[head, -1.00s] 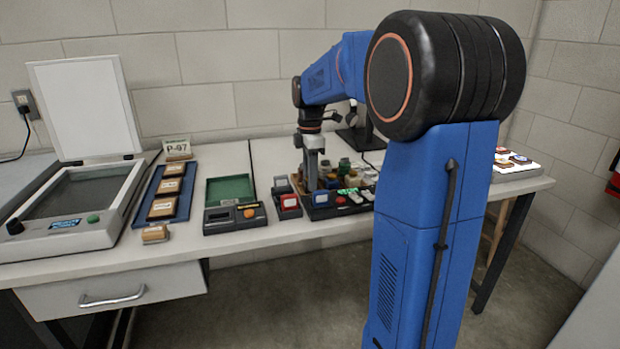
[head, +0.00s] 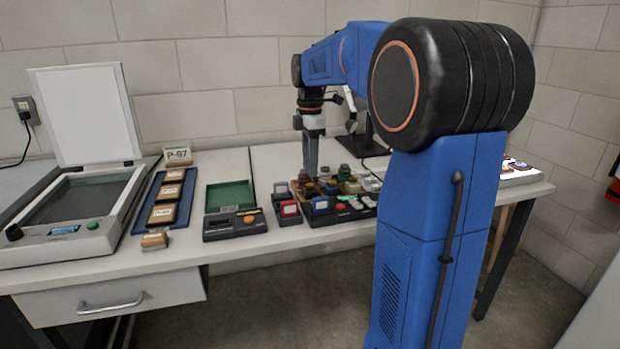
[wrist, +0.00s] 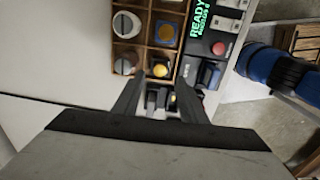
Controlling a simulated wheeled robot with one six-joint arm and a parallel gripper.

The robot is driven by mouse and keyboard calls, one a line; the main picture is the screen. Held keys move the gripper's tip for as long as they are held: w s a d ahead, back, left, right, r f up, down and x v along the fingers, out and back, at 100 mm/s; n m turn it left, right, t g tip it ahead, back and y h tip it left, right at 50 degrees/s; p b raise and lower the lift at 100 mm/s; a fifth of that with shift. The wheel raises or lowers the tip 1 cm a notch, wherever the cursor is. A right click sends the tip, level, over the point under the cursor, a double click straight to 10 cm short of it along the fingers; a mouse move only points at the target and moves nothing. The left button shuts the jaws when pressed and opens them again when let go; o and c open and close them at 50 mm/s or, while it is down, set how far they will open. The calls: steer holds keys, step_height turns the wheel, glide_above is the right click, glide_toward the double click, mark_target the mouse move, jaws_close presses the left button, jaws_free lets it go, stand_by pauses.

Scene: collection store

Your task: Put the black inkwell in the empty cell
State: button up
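The wooden cell tray (wrist: 146,48) shows at the top of the wrist view, with jars in its cells. Two have pale caps, and one has a yellow top (wrist: 160,68). A dark item (wrist: 156,98), possibly the black inkwell, shows between the fingers at the tray's near end; I cannot be sure of it. My gripper (wrist: 158,90) is open, its fingers spread on either side of that dark item. In the head view my gripper (head: 311,177) points down over the tray's left part. I cannot make out which cell is empty.
A dark device with a green READY display (wrist: 199,18) and a red button adjoins the tray. A green-lined open box (head: 229,195), a blue tray (head: 166,200) and a scanner (head: 75,215) are farther left.

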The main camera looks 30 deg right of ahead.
mark_target(310, 185)
step_height(310, 185, up, 5)
steer(key=shift+a+r, duration=0.1)
steer(key=s+a+f+m+t, duration=0.1)
steer(key=s+a+f+m, duration=0.3)
steer(key=s, duration=0.4)
steer(key=s+a+f+m+t, duration=0.1)
steer(key=s+a+m, duration=0.2)
steer(key=s+a, duration=0.4)
steer(key=s+a+f+m+t, duration=0.1)
steer(key=s+a+f+m, duration=0.1)
steer(key=s+f+m, duration=0.2)
steer(key=s+a+f+m+t, duration=0.1)
steer(key=s+a+f+m, duration=0.1)
steer(key=s+f, duration=0.6)
steer(key=s+m, duration=0.1)
steer(key=s, duration=0.2)
steer(key=shift+a+f+m+t, duration=0.25)
steer(key=shift+a+m+t, duration=0.05)
steer(key=shift+m+t, duration=0.1)
steer(key=shift+s, duration=0.1)
